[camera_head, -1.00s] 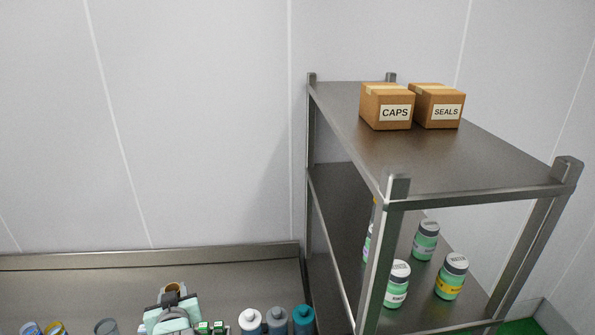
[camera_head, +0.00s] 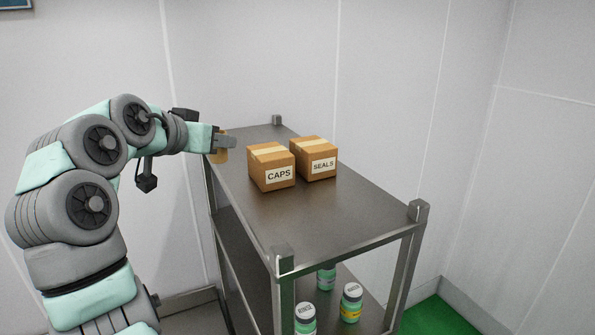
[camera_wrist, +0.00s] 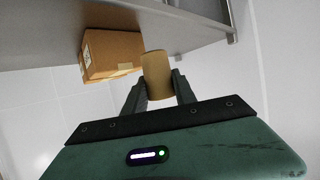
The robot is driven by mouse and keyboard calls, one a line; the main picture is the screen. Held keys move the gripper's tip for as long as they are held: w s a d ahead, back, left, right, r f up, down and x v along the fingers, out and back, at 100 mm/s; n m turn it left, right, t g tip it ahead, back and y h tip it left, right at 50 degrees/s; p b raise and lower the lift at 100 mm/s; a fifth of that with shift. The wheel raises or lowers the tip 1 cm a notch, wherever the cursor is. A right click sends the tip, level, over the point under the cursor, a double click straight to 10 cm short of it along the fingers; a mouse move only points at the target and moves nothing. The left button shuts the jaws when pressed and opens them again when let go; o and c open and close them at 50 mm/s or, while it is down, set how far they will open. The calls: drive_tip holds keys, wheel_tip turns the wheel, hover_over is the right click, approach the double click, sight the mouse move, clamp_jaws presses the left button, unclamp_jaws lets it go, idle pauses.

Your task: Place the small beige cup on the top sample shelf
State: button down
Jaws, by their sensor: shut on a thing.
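The small beige cup (camera_wrist: 156,75) is between the two fingers of my gripper (camera_wrist: 158,90) in the wrist view. In the head view the cup (camera_head: 221,156) shows partly behind my gripper (camera_head: 227,142), at the far left edge of the top sample shelf (camera_head: 335,215). My gripper is shut on the cup. The wrist view appears upside down, with the shelf surface (camera_wrist: 195,22) along the top of the picture. I cannot tell whether the cup touches the shelf.
Two cardboard boxes, CAPS (camera_head: 271,168) and SEALS (camera_head: 314,159), stand on the top shelf right of my gripper. One box (camera_wrist: 110,55) shows behind the cup in the wrist view. The shelf's near part is clear. Labelled jars (camera_head: 350,303) stand on the lower shelf.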

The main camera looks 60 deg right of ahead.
drive_tip(key=s+d+r+m+g+p, duration=0.1)
drive_tip(key=s+d+r+m+g, duration=0.15)
drive_tip(key=s+r, duration=0.5)
drive_tip(key=s+d+r+m+g+p, duration=0.1)
drive_tip(key=s+d+r+m+g, duration=0.15)
drive_tip(key=s+r, duration=0.45)
drive_tip(key=shift+n, duration=0.3)
drive_tip(key=shift+s+a+f+b, duration=0.1)
drive_tip(key=shift+s+f+b, duration=0.3)
drive_tip(key=shift+f, duration=3.05)
drive_tip(key=shift+s+a+f+b, duration=0.15)
drive_tip(key=shift+f+b, duration=0.5)
drive_tip(key=shift+f, duration=2.75)
drive_tip(key=shift+s+a+f+b, duration=0.1)
drive_tip(key=shift+s+f+b, duration=0.3)
drive_tip(key=shift+f, duration=3.05)
drive_tip(key=shift+w, duration=0.1)
drive_tip(key=shift+f, duration=0.15)
drive_tip(key=c, duration=1.3)
unclamp_jaws()
drive_tip(key=b+v, duration=0.2)
drive_tip(key=v, duration=1)
drive_tip(key=shift+w, duration=0.15)
